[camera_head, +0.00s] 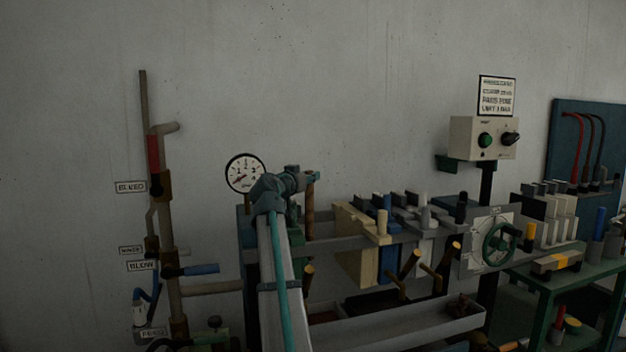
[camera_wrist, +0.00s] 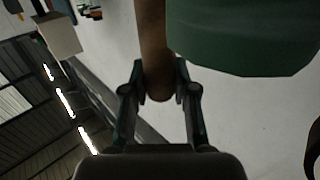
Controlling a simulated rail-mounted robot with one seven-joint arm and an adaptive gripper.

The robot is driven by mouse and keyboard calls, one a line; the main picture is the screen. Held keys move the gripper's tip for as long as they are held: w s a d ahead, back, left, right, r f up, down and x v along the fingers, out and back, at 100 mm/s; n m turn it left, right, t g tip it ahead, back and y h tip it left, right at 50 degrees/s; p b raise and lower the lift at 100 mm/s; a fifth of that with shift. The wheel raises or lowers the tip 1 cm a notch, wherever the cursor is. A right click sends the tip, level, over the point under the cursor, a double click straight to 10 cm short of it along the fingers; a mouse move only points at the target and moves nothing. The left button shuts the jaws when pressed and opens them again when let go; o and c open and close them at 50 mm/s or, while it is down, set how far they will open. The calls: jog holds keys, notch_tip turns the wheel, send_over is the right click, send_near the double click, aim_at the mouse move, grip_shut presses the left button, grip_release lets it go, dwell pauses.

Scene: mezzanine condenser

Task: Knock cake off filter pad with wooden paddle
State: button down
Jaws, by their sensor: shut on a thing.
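My gripper (camera_wrist: 160,78) is shut on a brown wooden rod (camera_wrist: 151,40), which looks like the paddle's handle. The rod's rounded end sits between the fingers, and its far end runs out of the wrist view. In the head view my gripper (camera_head: 311,178) is beside the gauge, with the brown paddle (camera_head: 309,208) hanging upright below it. A cream plate (camera_head: 352,250) stands in the rack to the right, apart from the paddle. It may carry the filter pad; I cannot make out any cake. The paddle's lower end is hard to tell from the frame behind.
A round gauge (camera_head: 246,173) and valve pipes (camera_head: 165,230) are at left. Several plates with wooden handles (camera_head: 410,263) hang along the rails. A grey trough (camera_head: 400,328) lies below. A green handwheel (camera_head: 499,244) is at right. A large green surface (camera_wrist: 245,40) is close in the wrist view.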

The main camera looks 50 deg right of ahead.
jog(key=shift+w+a, duration=0.45)
jog(key=shift+a, duration=0.15)
jog(key=shift+s+d, duration=0.1)
jog(key=shift+s+d+b, duration=0.5)
jog(key=shift+s+d, duration=0.3)
jog(key=shift+d, duration=0.3)
